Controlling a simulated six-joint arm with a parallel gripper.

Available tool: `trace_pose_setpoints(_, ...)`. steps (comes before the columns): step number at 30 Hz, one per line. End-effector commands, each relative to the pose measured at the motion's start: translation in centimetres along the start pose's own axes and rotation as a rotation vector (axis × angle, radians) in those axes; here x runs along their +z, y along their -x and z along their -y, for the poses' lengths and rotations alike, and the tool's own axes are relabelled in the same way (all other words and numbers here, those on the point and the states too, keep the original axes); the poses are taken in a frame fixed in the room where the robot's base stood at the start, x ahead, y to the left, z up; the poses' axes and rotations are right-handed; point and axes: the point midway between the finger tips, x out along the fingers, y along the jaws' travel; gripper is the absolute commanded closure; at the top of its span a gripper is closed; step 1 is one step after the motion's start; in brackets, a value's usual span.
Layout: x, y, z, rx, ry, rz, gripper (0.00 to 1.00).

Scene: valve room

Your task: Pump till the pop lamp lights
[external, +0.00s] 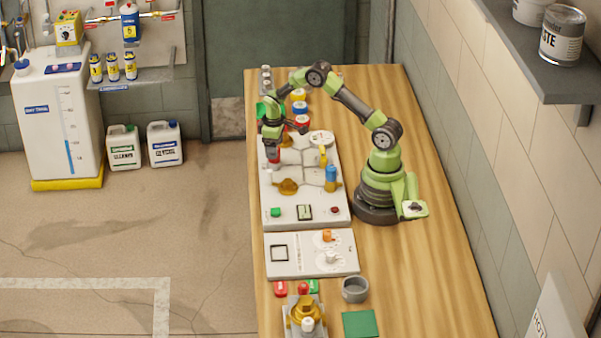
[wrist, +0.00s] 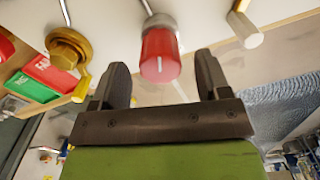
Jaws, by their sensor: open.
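My gripper (external: 272,142) hangs over the far left part of a white panel (external: 305,192). In the wrist view my gripper (wrist: 160,72) is open, with a red-capped knob (wrist: 159,55) ahead of and between its two fingers. No contact with the knob shows. The same red part (external: 274,156) shows below the gripper in the external view. I cannot tell which part is the pop lamp or the pump, nor whether any lamp is lit.
A brass fitting (external: 287,187) and a blue cylinder (external: 331,174) stand on the panel. A second white panel (external: 300,265), a grey cup (external: 355,289) and a green pad (external: 360,324) lie nearer. In the wrist view a brass valve (wrist: 68,48) is left of the knob. The table's right side is clear.

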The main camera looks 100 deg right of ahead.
Motion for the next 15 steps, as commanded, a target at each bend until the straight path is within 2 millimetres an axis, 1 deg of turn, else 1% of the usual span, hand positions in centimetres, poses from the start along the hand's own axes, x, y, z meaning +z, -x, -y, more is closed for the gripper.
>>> trace_pose_setpoints(1, 0.1, -0.8, 0.0, -0.001, 0.000, 0.004, 0.30)
trace_pose_setpoints(3, 0.0, -1.6, 0.0, -0.001, 0.000, 0.003, 0.30)
trace_pose_setpoints(6, 0.0, -2.2, 0.0, -0.001, -0.001, 0.001, 0.30)
trace_pose_setpoints(15, 0.0, -2.5, 0.0, 0.000, -0.002, 0.000, 0.30)
